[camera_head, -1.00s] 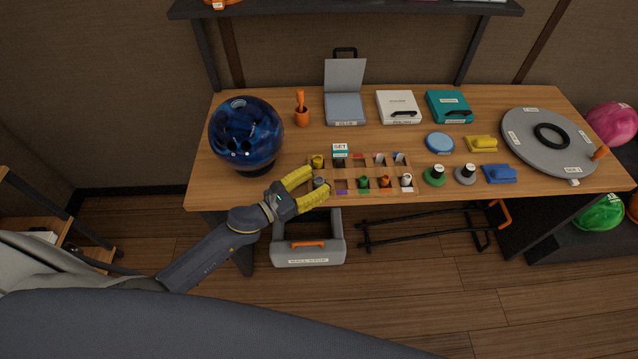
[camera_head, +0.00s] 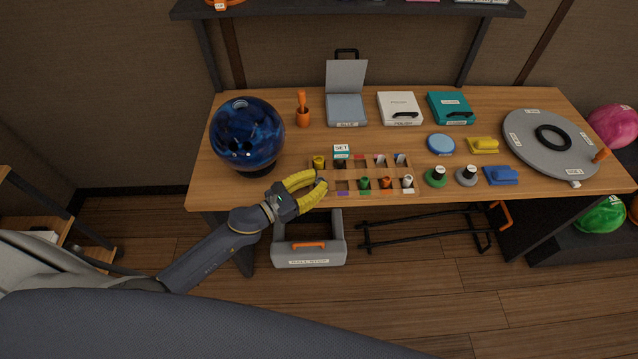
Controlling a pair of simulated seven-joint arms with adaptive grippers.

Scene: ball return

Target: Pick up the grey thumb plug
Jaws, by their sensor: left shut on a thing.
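The grey thumb plug (camera_head: 321,181) is at the front left of the wooden tray (camera_head: 341,186) and is mostly hidden by the yellow fingers. My left gripper (camera_head: 319,184) is shut on it, with one finger behind and one in front. I cannot tell whether the plug is clear of its compartment. My right gripper is not in view.
A yellow plug (camera_head: 319,162) stands just behind the fingers, by a SET box (camera_head: 341,151). Green (camera_head: 365,183), orange (camera_head: 386,183) and white (camera_head: 408,181) plugs stand along the tray's front row. A blue bowling ball (camera_head: 247,135) stands to the left.

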